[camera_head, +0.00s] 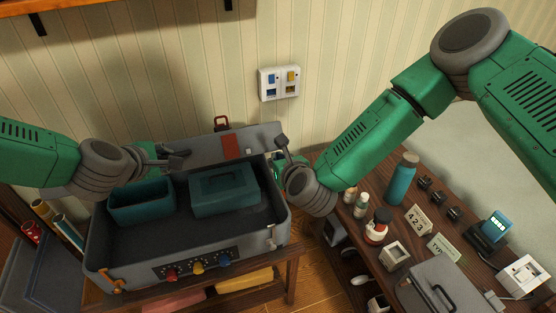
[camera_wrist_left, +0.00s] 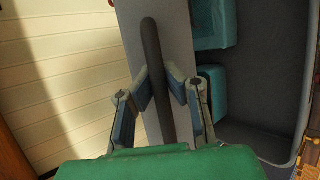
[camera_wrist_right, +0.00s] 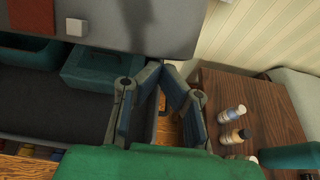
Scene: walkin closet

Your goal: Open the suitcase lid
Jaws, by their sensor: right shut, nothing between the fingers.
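The grey suitcase (camera_head: 185,240) stands open on a low wooden bench. Its lid (camera_head: 205,150), with a red patch, is raised at the back near the wall. Two teal boxes lie inside, an open one (camera_head: 140,212) and a lidded one (camera_head: 225,205). My left gripper (camera_head: 177,156) is in front of the lid's left part; in the left wrist view its fingers (camera_wrist_left: 160,78) are apart, with a dark strip between them on the lid. My right gripper (camera_head: 283,148) is shut and empty by the lid's right end. In the right wrist view its fingertips (camera_wrist_right: 158,68) meet below the lid (camera_wrist_right: 140,22).
A wooden table (camera_head: 408,240) at right holds a teal bottle (camera_head: 401,178), small bottles, number cards and a grey case (camera_head: 440,290). A wall switch panel (camera_head: 279,83) is behind. Rolled items (camera_head: 68,230) stand at left. Floor shows between bench and table.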

